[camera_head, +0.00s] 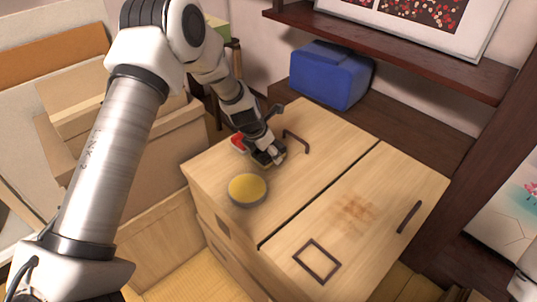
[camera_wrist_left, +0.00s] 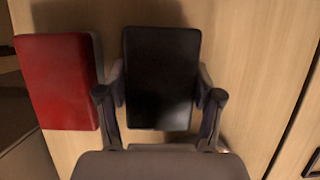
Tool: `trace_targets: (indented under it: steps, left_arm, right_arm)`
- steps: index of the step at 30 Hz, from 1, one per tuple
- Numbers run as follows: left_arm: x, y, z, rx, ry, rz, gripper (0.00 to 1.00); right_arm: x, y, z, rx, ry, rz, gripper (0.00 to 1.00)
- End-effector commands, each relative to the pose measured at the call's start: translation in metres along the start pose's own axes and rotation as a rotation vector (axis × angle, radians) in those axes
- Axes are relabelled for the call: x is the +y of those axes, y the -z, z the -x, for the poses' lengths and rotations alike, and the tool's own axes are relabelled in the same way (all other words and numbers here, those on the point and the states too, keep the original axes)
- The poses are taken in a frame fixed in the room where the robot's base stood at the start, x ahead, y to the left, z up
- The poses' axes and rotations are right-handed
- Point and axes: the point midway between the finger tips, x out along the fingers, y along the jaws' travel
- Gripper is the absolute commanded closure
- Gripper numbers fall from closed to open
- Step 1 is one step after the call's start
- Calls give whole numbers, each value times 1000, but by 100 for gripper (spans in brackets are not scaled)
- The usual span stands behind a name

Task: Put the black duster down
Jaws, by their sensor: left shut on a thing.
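The black duster (camera_wrist_left: 160,80) is a dark rectangular block between the two fingers of my left gripper (camera_wrist_left: 160,98) in the left wrist view. My left gripper is shut on it by its two long sides. In the head view my left gripper (camera_head: 270,155) is low over the far left part of the wooden cabinet top (camera_head: 325,130), and mostly hides the duster. The duster is at or just above the wood; I cannot tell whether it touches. My right gripper is not in view.
A red block (camera_wrist_left: 58,80) lies just left of the duster, with a narrow gap. A round yellow-topped tin (camera_head: 247,188) stands nearer on the cabinet. Dark handles (camera_head: 297,140) and a square frame (camera_head: 317,261) are on top. A blue box (camera_head: 330,75) stands behind. The middle is clear.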

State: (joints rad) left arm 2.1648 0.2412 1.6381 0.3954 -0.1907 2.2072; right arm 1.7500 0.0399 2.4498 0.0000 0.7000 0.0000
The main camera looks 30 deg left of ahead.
Motion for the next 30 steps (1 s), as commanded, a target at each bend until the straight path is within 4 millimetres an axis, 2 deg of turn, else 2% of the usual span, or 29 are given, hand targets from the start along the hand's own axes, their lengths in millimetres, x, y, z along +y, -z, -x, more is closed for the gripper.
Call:
trace_targets:
  steps: [5, 6, 7, 8, 17, 20, 23, 30]
  left_arm:
    - [0, 1, -3, 0, 0, -1, 90]
    - [0, 1, -2, 0, 0, -2, 24]
    - [0, 1, -2, 0, 0, -2, 13]
    - [0, 1, -2, 0, 0, -2, 9]
    - [0, 0, -1, 0, 0, -1, 9]
    - [0, -2, 8, -1, 0, 0, 9]
    - [0, -4, 28, -2, 0, 0, 9]
    - [0, -5, 96, -1, 1, 0, 9]
  right_arm:
    - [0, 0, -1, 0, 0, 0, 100]
    - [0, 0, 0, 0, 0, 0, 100]
    - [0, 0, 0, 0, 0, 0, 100]
    - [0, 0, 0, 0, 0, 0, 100]
    - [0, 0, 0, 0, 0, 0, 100]
    - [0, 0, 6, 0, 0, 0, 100]
    - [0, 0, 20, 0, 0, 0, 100]
    - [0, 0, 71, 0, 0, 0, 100]
